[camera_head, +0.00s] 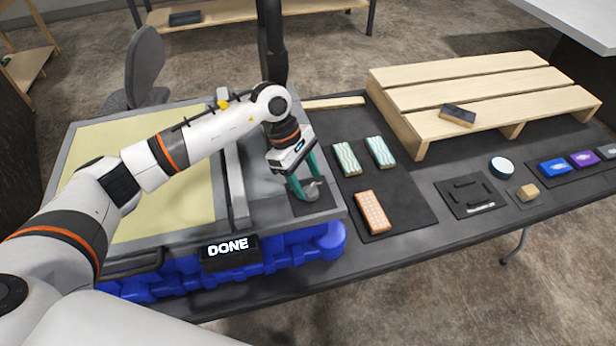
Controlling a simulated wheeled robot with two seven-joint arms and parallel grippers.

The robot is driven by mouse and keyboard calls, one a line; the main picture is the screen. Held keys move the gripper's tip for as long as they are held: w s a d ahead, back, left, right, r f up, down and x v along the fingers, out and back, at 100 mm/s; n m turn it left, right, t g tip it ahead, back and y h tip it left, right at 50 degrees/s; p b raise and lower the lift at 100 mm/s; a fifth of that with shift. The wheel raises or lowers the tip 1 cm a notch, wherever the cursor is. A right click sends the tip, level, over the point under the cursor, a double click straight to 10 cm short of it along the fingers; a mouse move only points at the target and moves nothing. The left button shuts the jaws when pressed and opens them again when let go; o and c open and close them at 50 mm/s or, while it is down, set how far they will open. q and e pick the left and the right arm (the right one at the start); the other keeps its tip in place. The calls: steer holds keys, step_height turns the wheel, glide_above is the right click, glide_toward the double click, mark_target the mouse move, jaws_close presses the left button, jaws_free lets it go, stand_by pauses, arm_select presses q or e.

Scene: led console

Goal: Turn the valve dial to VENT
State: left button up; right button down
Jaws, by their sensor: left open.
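The valve dial (311,194) is a small grey knob on a dark square plate, at the right end of the console (258,205). My left gripper (307,187) points down at the dial from above. Its green fingers are open, with their tips at the dial, one on each side of it. I cannot tell whether they touch it. Any VENT marking and the dial's setting are too small or hidden to read. A black display (229,248) on the console's front reads DONE. My right gripper is not in view.
Right of the dial, a dark mat holds two green-patterned blocks (347,159) and an orange block (373,212). A wooden pallet (480,85) stands behind. A round white-rimmed piece (501,167) and several small boxes lie farther right. Blue crates (320,248) sit below the console.

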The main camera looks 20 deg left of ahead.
arm_select(q)
steer(key=shift+x, duration=0.85)
steer(key=c, duration=1)
steer(key=shift+s+f+n+t+b, duration=0.15)
steer(key=shift+n+t+b, duration=0.55)
steer(key=shift+n+b, duration=0.9)
steer(key=n+t+b, duration=0.1)
steer(key=n+b, duration=0.1)
steer(key=n+t+b, duration=0.1)
steer(key=n+b, duration=0.1)
steer(key=n, duration=0.1)
steer(key=shift+d+n+y, duration=0.1)
steer(key=shift+n+y, duration=0.2)
steer(key=n+b, duration=0.2)
steer(key=n+t+y+b, duration=0.1)
steer(key=n+b, duration=0.2)
steer(key=shift+s+d+y, duration=0.1)
steer(key=shift+s+y, duration=0.05)
steer(key=shift+y, duration=0.15)
steer(key=shift+d+n+t+y+b, duration=0.1)
steer(key=shift+n+t+y+b, duration=0.2)
steer(key=shift+n+b, duration=0.6)
steer(key=shift+n+t+y+b, duration=0.2)
steer(key=shift+n+y+b, duration=0.25)
steer(key=shift+n, duration=0.75)
steer(key=shift+r, duration=0.25)
